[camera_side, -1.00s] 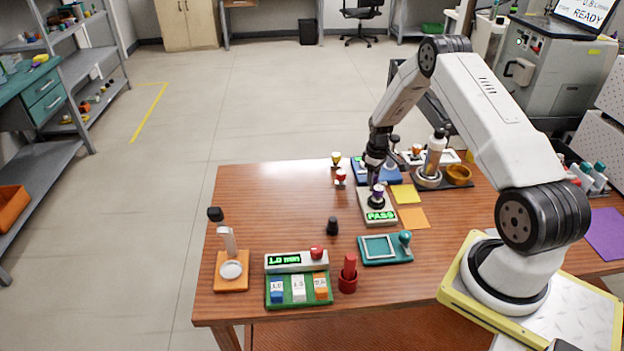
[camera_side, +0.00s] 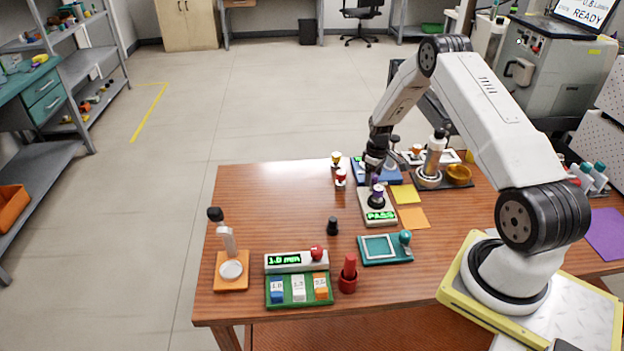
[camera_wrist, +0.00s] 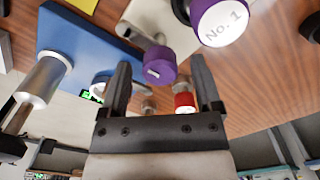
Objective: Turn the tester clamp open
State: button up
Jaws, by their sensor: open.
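The tester (camera_side: 377,205) is a pale box with a green PASS display on the right half of the table. A dark piece with a purple, white-topped cap (camera_side: 377,189) stands on it; the wrist view shows a purple cap marked "No. 1" (camera_wrist: 222,22). A smaller purple knob (camera_wrist: 160,66), seemingly the clamp's handle, lies between the fingertips in the wrist view. My gripper (camera_wrist: 162,75) is open, with a finger on each side of that knob; I cannot tell whether they touch it. In the side view my gripper (camera_side: 374,168) is just behind the purple cap.
A blue device (camera_side: 390,176) stands close behind the tester. Two small red and yellow pieces (camera_side: 340,177) stand to its left. Yellow and orange pads (camera_side: 411,217) lie to its right. A teal tray (camera_side: 380,248) is in front.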

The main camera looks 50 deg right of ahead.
aim_at(374, 176)
jog(key=shift+r, duration=3.85)
jog(key=shift+w+a+r, duration=0.15)
jog(key=shift+a+r, duration=0.15)
jog(key=shift+a, duration=0.15)
jog(key=a+r, duration=0.5)
jog(key=a, duration=0.5)
jog(key=s+a+r+t, duration=0.1)
jog(key=s+a+r, duration=0.2)
jog(key=s+a, duration=0.3)
jog(key=s+a+r+t, duration=0.1)
jog(key=s+a+r, duration=0.3)
jog(key=a, duration=1.1)
jog(key=s, duration=0.3)
jog(key=shift+r+t, duration=0.2)
jog(key=shift+t, duration=0.1)
